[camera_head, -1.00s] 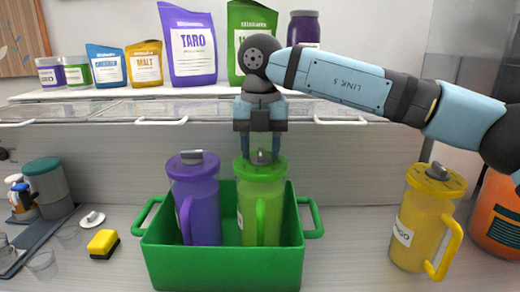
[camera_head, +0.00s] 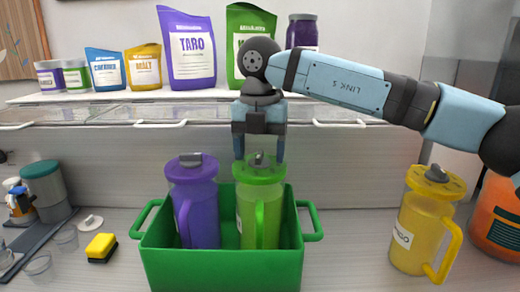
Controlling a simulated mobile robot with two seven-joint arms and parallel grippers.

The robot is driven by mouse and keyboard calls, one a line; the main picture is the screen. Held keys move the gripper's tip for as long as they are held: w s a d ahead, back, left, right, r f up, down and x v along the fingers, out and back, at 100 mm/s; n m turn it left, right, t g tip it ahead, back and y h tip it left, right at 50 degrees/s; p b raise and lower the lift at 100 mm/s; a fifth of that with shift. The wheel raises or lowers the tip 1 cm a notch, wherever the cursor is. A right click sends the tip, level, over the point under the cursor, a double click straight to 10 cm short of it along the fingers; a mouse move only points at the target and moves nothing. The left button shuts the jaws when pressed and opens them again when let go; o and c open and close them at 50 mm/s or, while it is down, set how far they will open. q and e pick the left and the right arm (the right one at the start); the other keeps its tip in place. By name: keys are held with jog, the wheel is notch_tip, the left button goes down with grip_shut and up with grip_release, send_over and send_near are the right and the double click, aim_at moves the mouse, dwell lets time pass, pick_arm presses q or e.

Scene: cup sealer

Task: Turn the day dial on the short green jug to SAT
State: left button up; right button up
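The short green jug (camera_head: 260,208) stands upright in a green crate (camera_head: 222,269), its handle facing me. The grey dial (camera_head: 259,159) sits on top of its lid; the day markings are too small to read. My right gripper (camera_head: 260,158) points straight down over the lid. Its two fingers are spread wide, one on each side of the dial, with gaps showing between them and the dial. It holds nothing. My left gripper is not in view.
A purple jug (camera_head: 194,206) stands left of the green jug in the crate. A yellow jug (camera_head: 418,228) stands on the counter at the right. A yellow sponge (camera_head: 101,247) lies at the left. Bags and jars line the shelf (camera_head: 130,97) behind.

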aim_at(260, 153)
notch_tip(260, 153, up, 14)
jog(key=p, duration=0.1)
dwell(0.5)
jog(key=shift+f, duration=0.1)
